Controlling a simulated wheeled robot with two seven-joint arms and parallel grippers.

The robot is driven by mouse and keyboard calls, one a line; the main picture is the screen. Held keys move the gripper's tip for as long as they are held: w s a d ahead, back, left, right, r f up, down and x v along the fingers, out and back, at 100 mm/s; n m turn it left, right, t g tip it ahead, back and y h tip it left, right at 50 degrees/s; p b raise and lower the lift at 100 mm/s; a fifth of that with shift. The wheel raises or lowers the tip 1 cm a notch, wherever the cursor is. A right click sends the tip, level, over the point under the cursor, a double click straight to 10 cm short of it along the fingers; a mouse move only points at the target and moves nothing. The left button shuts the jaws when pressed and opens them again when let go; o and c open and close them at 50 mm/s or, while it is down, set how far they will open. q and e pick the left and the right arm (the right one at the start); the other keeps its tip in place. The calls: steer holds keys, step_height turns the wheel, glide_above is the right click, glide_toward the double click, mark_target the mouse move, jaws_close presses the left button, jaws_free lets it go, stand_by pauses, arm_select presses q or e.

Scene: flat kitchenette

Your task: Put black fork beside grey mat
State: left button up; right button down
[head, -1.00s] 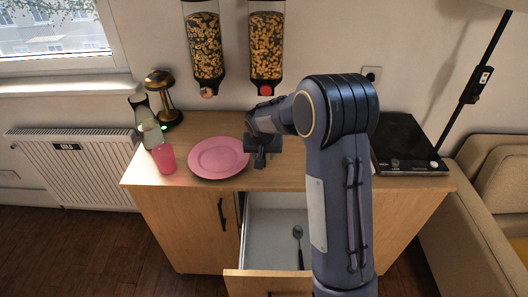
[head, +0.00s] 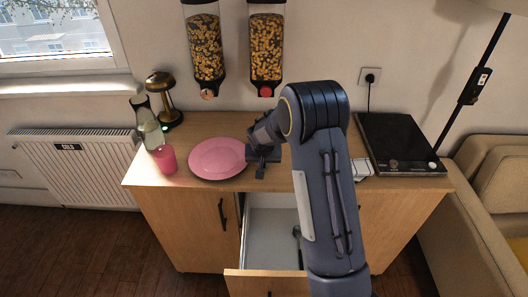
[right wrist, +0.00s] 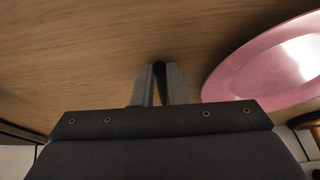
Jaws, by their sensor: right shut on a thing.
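My right gripper (head: 261,168) is over the wooden counter top, just right of the pink plate (head: 217,158). In the right wrist view its fingers (right wrist: 160,84) are shut on a thin black piece, which fits the black fork (right wrist: 160,72). Only a short dark end of it shows; the rest is hidden by the gripper. The pink plate's rim (right wrist: 225,82) is close on the right there, apart from the fingers. I cannot make out a grey mat in either view. My left gripper is not in view.
A pink cup (head: 165,160) and a bottle (head: 149,125) stand left of the plate. A black cooktop (head: 400,140) is at the right. A drawer (head: 266,283) stands open below the counter. Bare wood (right wrist: 80,60) lies left of the fingers.

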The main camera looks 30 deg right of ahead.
steer(key=shift+r, duration=0.1)
steer(key=shift+r, duration=0.15)
step_height(320, 180, up, 2)
steer(key=shift+w+r+b, duration=0.1)
steer(key=shift+r+b, duration=0.05)
steer(key=shift+b, duration=0.45)
steer(key=s+a+r+b, duration=0.2)
steer(key=s+a+r, duration=0.7)
steer(key=a+r, duration=0.1)
steer(key=shift+a, duration=0.65)
